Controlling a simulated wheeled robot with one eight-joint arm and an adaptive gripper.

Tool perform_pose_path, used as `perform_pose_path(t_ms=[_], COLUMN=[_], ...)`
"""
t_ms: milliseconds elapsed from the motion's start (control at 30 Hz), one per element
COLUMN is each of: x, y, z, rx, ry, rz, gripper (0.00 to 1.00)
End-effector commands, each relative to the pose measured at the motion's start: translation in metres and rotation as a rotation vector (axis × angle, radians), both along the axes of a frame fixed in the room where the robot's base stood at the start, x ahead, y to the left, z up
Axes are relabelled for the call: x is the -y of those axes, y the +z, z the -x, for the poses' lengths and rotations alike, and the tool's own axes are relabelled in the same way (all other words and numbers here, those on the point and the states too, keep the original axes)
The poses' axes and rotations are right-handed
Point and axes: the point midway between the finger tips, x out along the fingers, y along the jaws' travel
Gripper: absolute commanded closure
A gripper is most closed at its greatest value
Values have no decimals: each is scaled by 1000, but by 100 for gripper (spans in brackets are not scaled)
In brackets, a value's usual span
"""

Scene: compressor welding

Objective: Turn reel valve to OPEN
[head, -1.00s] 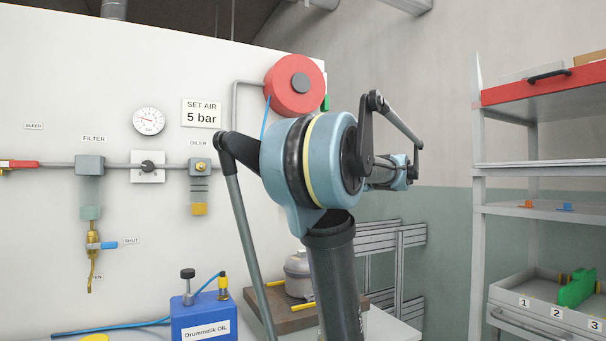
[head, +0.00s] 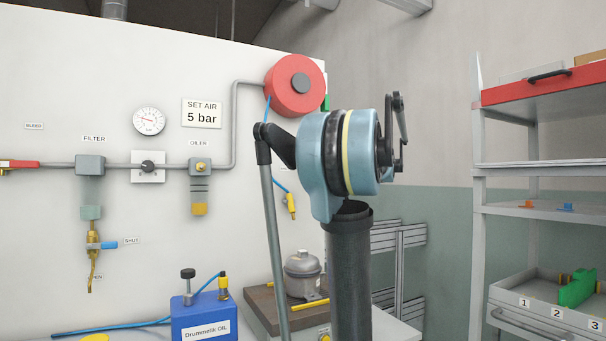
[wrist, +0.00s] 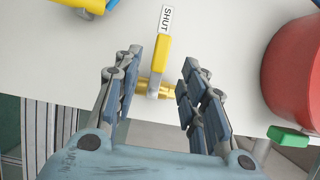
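The reel valve (wrist: 159,65) shows in the wrist view as a yellow lever on a brass body. Its lever points up in the picture to a label reading SHUT (wrist: 166,18). My gripper (wrist: 163,60) is open, with one finger on each side of the valve and a visible gap on both sides. Whether the fingers reach the lever's depth is hard to tell. In the head view my arm hides the valve and the gripper. The red reel (head: 295,86) is on the panel's upper right and also shows at the right of the wrist view (wrist: 296,75).
A yellow hose end (head: 291,205) hangs on a blue hose left of my arm. A compressor (head: 303,274) stands on the bench below. A shelf rack (head: 478,180) stands at the right.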

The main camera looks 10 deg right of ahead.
Motion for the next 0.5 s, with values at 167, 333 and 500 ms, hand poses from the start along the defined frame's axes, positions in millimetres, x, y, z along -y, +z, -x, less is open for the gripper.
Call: perform_pose_path(t_ms=[167,333,500], x=[-18,-34,-47], y=[0,0,0], z=[-20,-39,-55], rx=[0,0,0], ry=[4,4,3], rz=[0,0,0], gripper=[62,62,62])
